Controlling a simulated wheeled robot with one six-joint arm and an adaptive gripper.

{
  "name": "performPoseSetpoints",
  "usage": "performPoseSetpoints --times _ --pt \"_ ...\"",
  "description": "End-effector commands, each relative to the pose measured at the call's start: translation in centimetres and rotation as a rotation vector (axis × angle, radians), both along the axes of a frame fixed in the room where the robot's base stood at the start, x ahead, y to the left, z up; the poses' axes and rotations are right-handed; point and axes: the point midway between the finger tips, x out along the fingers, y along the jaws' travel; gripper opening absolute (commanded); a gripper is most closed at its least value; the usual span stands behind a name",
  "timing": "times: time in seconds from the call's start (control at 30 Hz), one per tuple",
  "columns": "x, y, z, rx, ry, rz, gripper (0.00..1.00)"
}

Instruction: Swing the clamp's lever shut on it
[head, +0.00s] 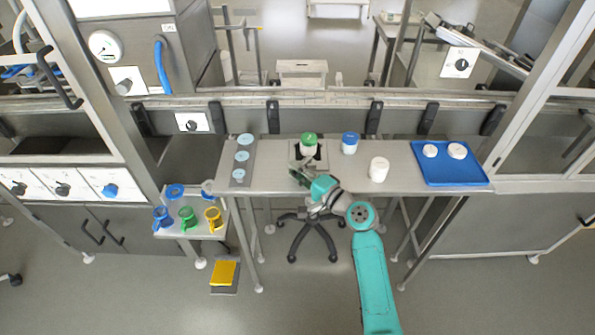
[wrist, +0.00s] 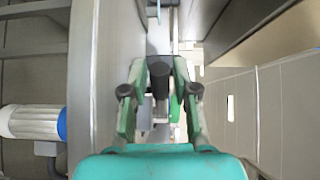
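My gripper (head: 300,172) is at the table's front side, just in front of and below the jar. In the wrist view, my gripper's two green fingers (wrist: 160,75) are apart, one on each side of a dark rounded bar (wrist: 160,80), likely the clamp's lever. I cannot tell whether either finger touches it. The lever is hidden by my gripper in the head view.
A blue-lidded jar (head: 350,143) and a white jar (head: 379,169) stand right of the clamp. A blue tray (head: 425,178) with white lids lies further right. A grey strip (head: 239,178) with pale discs lies left. Coloured cups (head: 187,218) stand on a lower side table.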

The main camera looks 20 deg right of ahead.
Motion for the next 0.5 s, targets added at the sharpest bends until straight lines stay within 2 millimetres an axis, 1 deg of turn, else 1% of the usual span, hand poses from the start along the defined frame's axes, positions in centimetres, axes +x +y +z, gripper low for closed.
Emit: performPoseSetpoints --times 0.17,0.2,0.27,0.3,0.33,0.5 --pt "0.01 0.00 -0.01 0.000 0.000 0.000 0.29" --pt "0.01 0.00 -0.01 0.000 0.000 0.000 0.26" --pt "0.00 -0.01 -0.01 0.000 0.000 0.000 0.11" --pt "0.01 -0.02 -0.01 0.000 0.000 0.000 0.01" --pt "0.00 -0.02 -0.01 0.000 0.000 0.000 0.00" --pt "-0.01 -0.03 -0.02 0.000 0.000 0.000 0.00"
